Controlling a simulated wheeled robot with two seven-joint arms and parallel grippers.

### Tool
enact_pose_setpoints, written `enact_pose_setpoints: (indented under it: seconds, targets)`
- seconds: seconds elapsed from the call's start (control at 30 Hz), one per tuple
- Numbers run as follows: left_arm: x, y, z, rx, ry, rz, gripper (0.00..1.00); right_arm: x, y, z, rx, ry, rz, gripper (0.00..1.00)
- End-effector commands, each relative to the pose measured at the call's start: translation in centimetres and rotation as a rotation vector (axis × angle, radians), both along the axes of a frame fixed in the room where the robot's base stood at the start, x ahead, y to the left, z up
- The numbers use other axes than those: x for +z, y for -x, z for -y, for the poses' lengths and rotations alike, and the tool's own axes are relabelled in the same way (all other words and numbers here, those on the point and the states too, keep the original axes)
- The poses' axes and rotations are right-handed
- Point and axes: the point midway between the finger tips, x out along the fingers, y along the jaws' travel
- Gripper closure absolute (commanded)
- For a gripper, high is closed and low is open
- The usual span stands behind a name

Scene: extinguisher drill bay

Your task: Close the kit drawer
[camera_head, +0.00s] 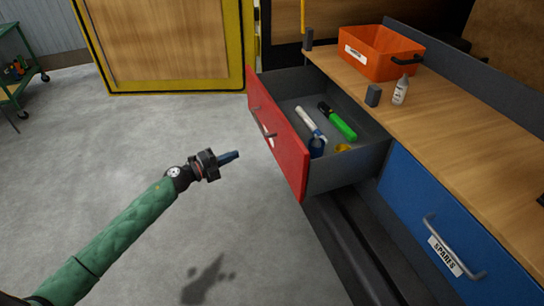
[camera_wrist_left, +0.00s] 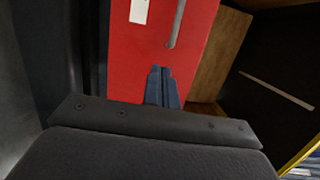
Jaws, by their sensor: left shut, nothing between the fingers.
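The kit drawer (camera_head: 354,180) is pulled well out of the bench, with a red front (camera_head: 284,145) and a metal bar handle (camera_head: 262,124). Inside lie a green-handled tool (camera_head: 340,124), a white and blue tool (camera_head: 312,127) and a small yellow item (camera_head: 343,148). My left gripper (camera_head: 236,155) is shut and empty, in front of the red front and apart from it in the head view. In the left wrist view, its blue fingers (camera_wrist_left: 161,72) are together and point at the red front (camera_wrist_left: 185,30). My right gripper is not in view.
A closed blue drawer (camera_head: 440,215) marked SPARES is right of the kit drawer. On the wooden benchtop (camera_head: 465,130) stand an orange bin (camera_head: 378,56), a white bottle (camera_head: 400,90) and a small dark block (camera_head: 373,95). A green cart (camera_head: 14,75) is far left. The floor left is clear.

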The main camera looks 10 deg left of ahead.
Motion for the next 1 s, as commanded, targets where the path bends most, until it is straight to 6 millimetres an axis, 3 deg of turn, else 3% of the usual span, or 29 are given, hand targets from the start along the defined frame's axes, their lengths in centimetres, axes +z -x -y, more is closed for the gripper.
enact_pose_setpoints:
  seconds: [0.2,0.37,1.0]
  targets:
    - [-0.5,2.6,2.3,-0.183,-0.028,-0.015,1.00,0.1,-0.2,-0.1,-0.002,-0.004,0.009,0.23]
    - [-0.5,2.8,3.0,-0.213,-0.025,-0.022,1.00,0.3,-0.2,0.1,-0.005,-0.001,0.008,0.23]
    - [-0.3,-2.9,11.4,-0.209,-0.020,-0.023,1.00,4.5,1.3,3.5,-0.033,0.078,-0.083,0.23]
